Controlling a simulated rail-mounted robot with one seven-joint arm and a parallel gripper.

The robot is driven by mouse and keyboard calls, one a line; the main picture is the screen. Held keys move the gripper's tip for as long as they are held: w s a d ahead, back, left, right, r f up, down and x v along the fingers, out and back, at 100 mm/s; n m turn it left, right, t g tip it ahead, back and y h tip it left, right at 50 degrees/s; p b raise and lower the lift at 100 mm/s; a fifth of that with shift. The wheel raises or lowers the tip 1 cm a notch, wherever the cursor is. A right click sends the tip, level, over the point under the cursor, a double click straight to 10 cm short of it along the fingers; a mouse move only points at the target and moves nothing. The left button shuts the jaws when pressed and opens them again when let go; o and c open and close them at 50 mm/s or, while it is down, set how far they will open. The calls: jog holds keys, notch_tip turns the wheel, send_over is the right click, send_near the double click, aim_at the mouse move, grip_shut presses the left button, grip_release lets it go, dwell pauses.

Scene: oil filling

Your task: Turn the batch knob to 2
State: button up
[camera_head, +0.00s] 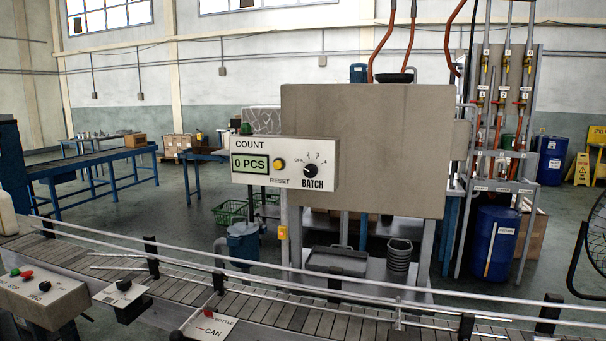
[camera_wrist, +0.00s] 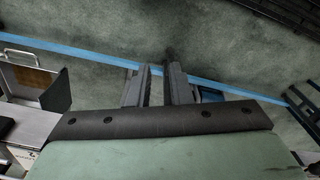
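The batch knob (camera_head: 310,172) is a small round black dial on the white control panel (camera_head: 262,184), above the word BATCH. An OFF mark and small numbers arc around its top; its pointer is too small to read surely. The panel also has a COUNT display (camera_head: 249,164) reading 0 PCS and a yellow RESET button (camera_head: 279,163). My gripper (camera_wrist: 158,78) shows only in the wrist view, with two dark fingers apart and floor visible between them. It holds nothing and is away from the knob, which is outside the wrist view.
A large grey box (camera_head: 380,150) stands behind the panel. A slatted conveyor (camera_head: 260,305) with metal rails crosses the front. A smaller control box (camera_head: 42,297) is at front left, and a CAN/BOTTLE switch plate (camera_head: 208,325) at the front. Open floor lies behind left.

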jog(key=o, duration=0.6)
jog(key=w+d+r+n+t+h+p, duration=0.1)
jog(key=w+d+r+n+h, duration=0.1)
jog(key=w+r+n, duration=0.3)
jog(key=shift+w+d+r+n+t+h, duration=0.3)
jog(key=shift+w+n+h, duration=0.65)
jog(key=shift+w, duration=0.2)
jog(key=n+t+h+p, duration=0.2)
jog(key=n+t+p, duration=0.2)
jog(key=n+t, duration=1.6)
send_near(309, 170)
jog(key=w+r+n+g+p, duration=0.1)
jog(key=w, duration=0.1)
jog(key=w+d+r+n+g+p, duration=0.1)
jog(key=w+n+g+p, duration=0.1)
jog(key=w, duration=0.1)
jog(key=w+d+r+n+g+p, duration=0.1)
jog(key=w+r+n+g+p, duration=0.1)
jog(key=shift+w, duration=0.15)
jog(key=c, duration=1)
